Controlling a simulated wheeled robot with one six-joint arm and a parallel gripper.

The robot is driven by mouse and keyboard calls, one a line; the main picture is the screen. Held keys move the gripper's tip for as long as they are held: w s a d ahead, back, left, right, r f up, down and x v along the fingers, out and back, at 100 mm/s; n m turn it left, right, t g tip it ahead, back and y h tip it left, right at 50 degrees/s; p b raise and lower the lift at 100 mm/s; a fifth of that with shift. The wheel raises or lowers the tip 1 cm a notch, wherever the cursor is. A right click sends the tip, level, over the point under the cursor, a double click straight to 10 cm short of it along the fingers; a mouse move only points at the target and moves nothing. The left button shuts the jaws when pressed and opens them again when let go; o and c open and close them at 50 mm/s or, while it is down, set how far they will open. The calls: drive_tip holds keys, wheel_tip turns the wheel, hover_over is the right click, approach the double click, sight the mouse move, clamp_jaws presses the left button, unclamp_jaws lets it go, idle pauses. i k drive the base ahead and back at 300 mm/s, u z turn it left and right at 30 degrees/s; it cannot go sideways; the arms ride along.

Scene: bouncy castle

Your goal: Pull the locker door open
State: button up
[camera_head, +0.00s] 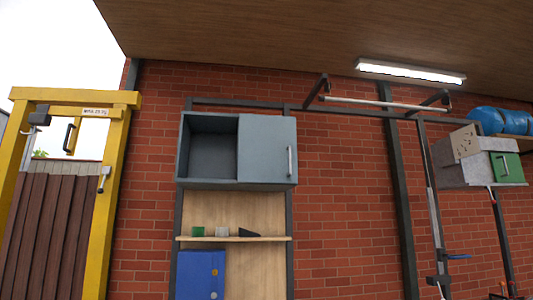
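A grey-blue wall locker (236,183) hangs on the brick wall in the middle of the head view. Its left half is an open, empty-looking compartment (211,148). Its right half is covered by a flat door (262,148), which looks shut. A light vertical bar handle (290,161) is on the door near its right edge. My gripper is not in view, and nothing is seen touching the handle.
Below the locker, a wooden shelf (270,239) holds small blocks, with a blue panel (200,275) under it. A yellow frame (100,200) stands left. At right are a pull-up bar (380,103) and a grey box with a green door (507,168). The space before the locker looks clear.

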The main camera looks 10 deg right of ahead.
sight(268, 151)
drive_tip(key=u, duration=0.5)
drive_tip(key=i, duration=1.45)
drive_tip(key=u, duration=0.2)
